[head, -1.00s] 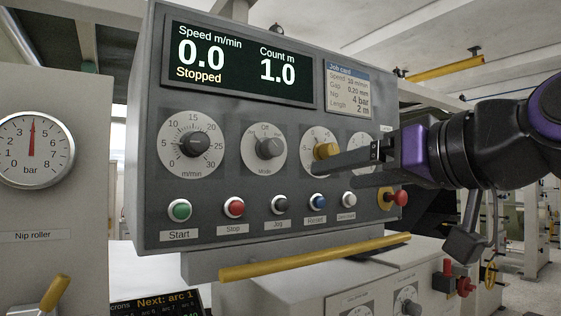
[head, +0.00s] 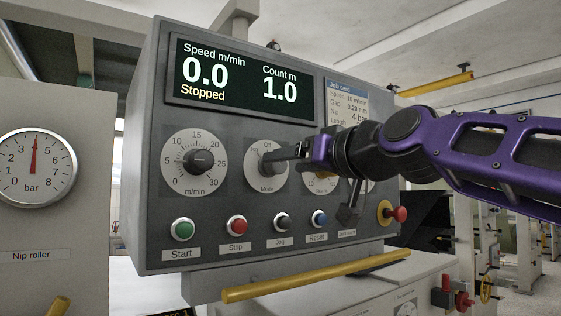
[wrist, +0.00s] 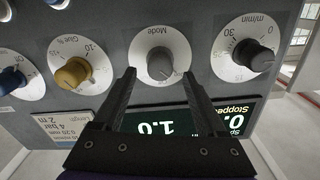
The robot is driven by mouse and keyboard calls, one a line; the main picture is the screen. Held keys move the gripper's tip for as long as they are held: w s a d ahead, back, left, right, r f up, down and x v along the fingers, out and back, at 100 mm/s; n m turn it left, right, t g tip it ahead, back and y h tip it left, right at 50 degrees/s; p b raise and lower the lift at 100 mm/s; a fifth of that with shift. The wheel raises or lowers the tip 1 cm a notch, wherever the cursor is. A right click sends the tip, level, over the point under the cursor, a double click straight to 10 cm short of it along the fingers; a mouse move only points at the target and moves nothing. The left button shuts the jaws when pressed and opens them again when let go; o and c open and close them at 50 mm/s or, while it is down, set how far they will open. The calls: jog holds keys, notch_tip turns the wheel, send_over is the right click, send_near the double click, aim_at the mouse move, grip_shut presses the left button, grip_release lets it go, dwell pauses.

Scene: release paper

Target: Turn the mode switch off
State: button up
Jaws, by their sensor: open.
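The mode switch is a grey knob on a round white dial (head: 252,172) marked "Off" at the top, in the middle of the control panel. In the head view my gripper (head: 283,158) is in front of the dial and hides much of the knob. In the wrist view, which is upside down, the mode knob (wrist: 159,65) stands between the fingertips of my open gripper (wrist: 159,74). The fingers are apart, one on each side. I cannot tell whether either touches the knob, and its pointer setting is unclear.
The speed knob (head: 199,161) is left of the mode dial. The yellow glue knob (wrist: 72,74) is on the other side, partly behind my gripper in the head view. Buttons, including the red stop button (head: 237,225), line up below. The display (head: 240,80) reads "Stopped".

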aim_at(280, 163)
jog(key=shift+x, duration=1.7)
grip_shut()
